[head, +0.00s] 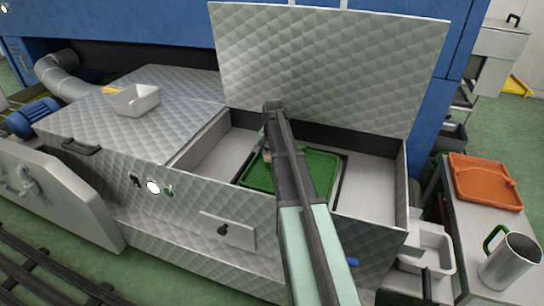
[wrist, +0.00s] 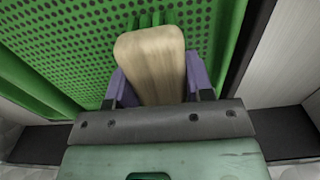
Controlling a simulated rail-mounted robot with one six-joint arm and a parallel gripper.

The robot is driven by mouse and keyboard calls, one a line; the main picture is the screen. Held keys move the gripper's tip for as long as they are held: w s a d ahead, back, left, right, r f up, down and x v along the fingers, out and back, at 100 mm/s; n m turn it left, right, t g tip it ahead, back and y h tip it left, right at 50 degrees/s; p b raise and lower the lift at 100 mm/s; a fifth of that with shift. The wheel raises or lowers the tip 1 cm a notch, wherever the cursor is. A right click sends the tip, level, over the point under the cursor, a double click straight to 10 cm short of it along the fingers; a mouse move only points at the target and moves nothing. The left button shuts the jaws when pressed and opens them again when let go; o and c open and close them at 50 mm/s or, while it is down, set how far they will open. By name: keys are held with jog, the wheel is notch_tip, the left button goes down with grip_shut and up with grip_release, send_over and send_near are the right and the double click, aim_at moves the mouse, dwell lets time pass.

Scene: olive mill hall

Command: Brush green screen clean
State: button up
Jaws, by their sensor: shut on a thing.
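The green screen (head: 322,170) is a perforated rectangular tray lying in the open metal box, partly hidden by my arm. In the wrist view its dotted face (wrist: 70,45) and raised green rim fill the upper part. My gripper (wrist: 158,84) is over the screen, its purple fingers shut on a brush with a pale wooden body (wrist: 152,58). The brush's far end lies over the perforated face. Its bristles are mostly hidden, so I cannot tell whether they touch the screen. The dark dots look like holes; I cannot make out residue.
The box's quilted metal lid (head: 335,60) stands open behind the screen. A small white bin (head: 136,99) sits on the closed cover at left. An orange tray (head: 484,183) and a metal jug (head: 510,262) with a green handle stand on a side table at right.

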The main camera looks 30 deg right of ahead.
aim_at(269, 175)
jog(key=shift+w+d, duration=0.6)
jog(key=shift+d, duration=0.2)
jog(key=shift+w+d, duration=0.55)
jog(key=shift+d, duration=0.25)
jog(key=shift+s+d+f, duration=0.1)
jog(key=shift+s+d, duration=0.15)
jog(key=shift+s, duration=0.25)
jog(key=shift+c, duration=0.3)
jog(key=shift+s+a, duration=0.2)
jog(key=shift+a, duration=0.05)
jog(key=shift+s+a, duration=1.05)
jog(key=shift+a, duration=0.45)
jog(key=shift+s+a, duration=1)
jog(key=shift+a, duration=0.45)
jog(key=shift+s+a, duration=1.05)
jog(key=shift+a, duration=0.45)
jog(key=shift+s+a, duration=0.6)
jog(key=shift+a, duration=0.2)
jog(key=shift+s+a, duration=0.55)
jog(key=shift+a, duration=0.2)
jog(key=shift+w+d, duration=0.6)
jog(key=shift+d, duration=0.25)
jog(key=shift+w+d, duration=0.6)
jog(key=shift+d, duration=0.2)
jog(key=shift+w+d, duration=1.1)
jog(key=shift+d, duration=0.45)
jog(key=shift+w+d, duration=1.15)
jog(key=shift+d, duration=0.4)
jog(key=shift+w+d, duration=1.1)
jog(key=shift+d, duration=0.45)
